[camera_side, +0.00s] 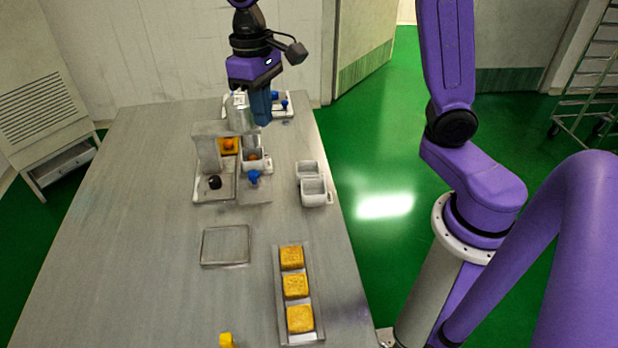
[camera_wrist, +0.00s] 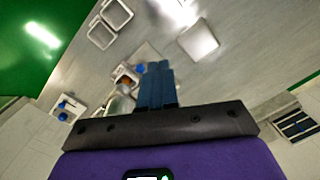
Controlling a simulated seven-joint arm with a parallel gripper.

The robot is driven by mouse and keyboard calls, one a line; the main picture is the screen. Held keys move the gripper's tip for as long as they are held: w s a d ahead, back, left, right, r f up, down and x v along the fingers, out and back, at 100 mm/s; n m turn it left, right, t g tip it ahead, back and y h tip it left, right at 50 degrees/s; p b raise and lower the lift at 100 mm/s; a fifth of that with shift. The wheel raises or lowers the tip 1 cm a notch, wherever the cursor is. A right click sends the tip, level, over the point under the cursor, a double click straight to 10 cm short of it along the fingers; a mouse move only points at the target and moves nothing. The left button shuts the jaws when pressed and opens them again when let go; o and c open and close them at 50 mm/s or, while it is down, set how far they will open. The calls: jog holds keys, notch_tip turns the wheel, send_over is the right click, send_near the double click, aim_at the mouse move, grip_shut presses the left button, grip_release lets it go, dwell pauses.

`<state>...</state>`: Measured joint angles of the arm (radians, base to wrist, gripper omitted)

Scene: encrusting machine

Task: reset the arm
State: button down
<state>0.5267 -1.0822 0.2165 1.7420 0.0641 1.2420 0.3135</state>
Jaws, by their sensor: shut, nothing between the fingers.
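My gripper (camera_side: 261,106) is above the encrusting machine near the back of the table in the side view. Its blue fingers point down, are shut together and hold nothing; they also show in the wrist view (camera_wrist: 157,68). The encrusting machine (camera_side: 208,155) is grey-white, with an orange item in its yellow-rimmed part, a black knob (camera_side: 214,182) and a blue knob (camera_side: 253,177). My gripper partly hides the machine's top and right side. I cannot tell how far the fingertips are above it.
White containers (camera_side: 313,191) stand right of the machine. A flat square tray (camera_side: 226,246) lies in front. A long tray (camera_side: 283,331) holds three yellow-brown blocks at the front right. A small yellow item (camera_side: 226,340) is at the front edge. The table's left side (camera_side: 130,230) is clear.

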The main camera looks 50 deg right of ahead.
jog(key=s+d+f+n, duration=0.1)
jog(key=s+d+n, duration=0.1)
jog(key=s, duration=0.5)
jog(key=s+d+f+n, duration=0.2)
jog(key=s+n, duration=0.2)
jog(key=s, duration=0.4)
jog(key=s+d+f+n+t, duration=0.1)
jog(key=s+n, duration=0.3)
jog(key=s, duration=0.4)
jog(key=shift+d+f, duration=0.65)
jog(key=shift+d, duration=0.2)
